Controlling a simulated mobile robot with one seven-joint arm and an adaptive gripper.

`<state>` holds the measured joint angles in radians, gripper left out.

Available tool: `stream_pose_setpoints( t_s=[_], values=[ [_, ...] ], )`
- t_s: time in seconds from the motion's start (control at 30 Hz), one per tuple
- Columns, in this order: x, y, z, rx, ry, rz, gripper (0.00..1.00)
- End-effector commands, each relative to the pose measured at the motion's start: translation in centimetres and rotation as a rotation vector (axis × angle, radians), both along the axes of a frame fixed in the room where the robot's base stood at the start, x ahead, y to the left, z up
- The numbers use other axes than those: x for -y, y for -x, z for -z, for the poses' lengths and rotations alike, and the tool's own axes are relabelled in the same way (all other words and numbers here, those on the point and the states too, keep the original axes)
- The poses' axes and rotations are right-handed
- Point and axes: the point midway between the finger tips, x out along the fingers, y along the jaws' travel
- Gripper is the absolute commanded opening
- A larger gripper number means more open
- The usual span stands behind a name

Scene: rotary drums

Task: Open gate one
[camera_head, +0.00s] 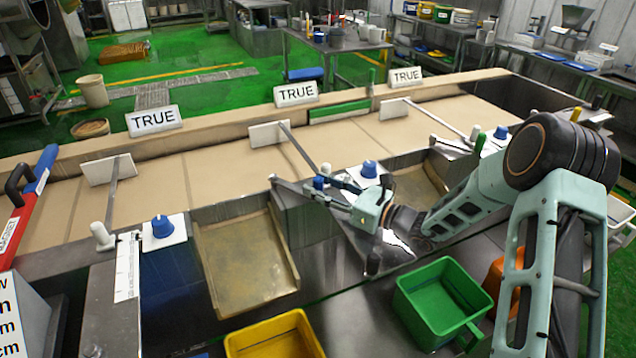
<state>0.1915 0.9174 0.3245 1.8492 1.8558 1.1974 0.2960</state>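Three gates cross the tan conveyor, each a white paddle on a metal rod: the left gate (108,170), the middle gate (268,134) and the right gate (394,109). No number shows to tell which is gate one. A white TRUE sign stands behind each. My gripper (320,185) reaches left over the near edge of the conveyor, with its fingertips at the pivot end of the middle rod, close to a white peg (326,169). Whether they touch it is unclear, as is the finger gap. A blue knob (369,169) stands just right of the peg.
A left white peg (103,236) and blue knob (162,227) stand by the left gate. Metal chutes (246,262) slope toward me. A green bin (440,300), a yellow bin (275,340) and a partly hidden orange bin stand below. A red-and-blue handled object (25,205) is at far left.

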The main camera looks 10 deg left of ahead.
Motion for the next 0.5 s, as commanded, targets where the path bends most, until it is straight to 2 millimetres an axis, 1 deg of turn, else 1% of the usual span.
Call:
stream_pose_setpoints(
  t_s=[0.1, 0.37, 0.5],
  values=[
    [-0.61, -0.22, -0.01, 0.0, 0.0, 0.0, 0.37],
    [-0.69, -0.27, 0.01, 0.0, 0.0, 0.001, 0.37],
    [-0.67, -0.26, 0.01, 0.0, 0.0, 0.0, 0.22]
  ],
)
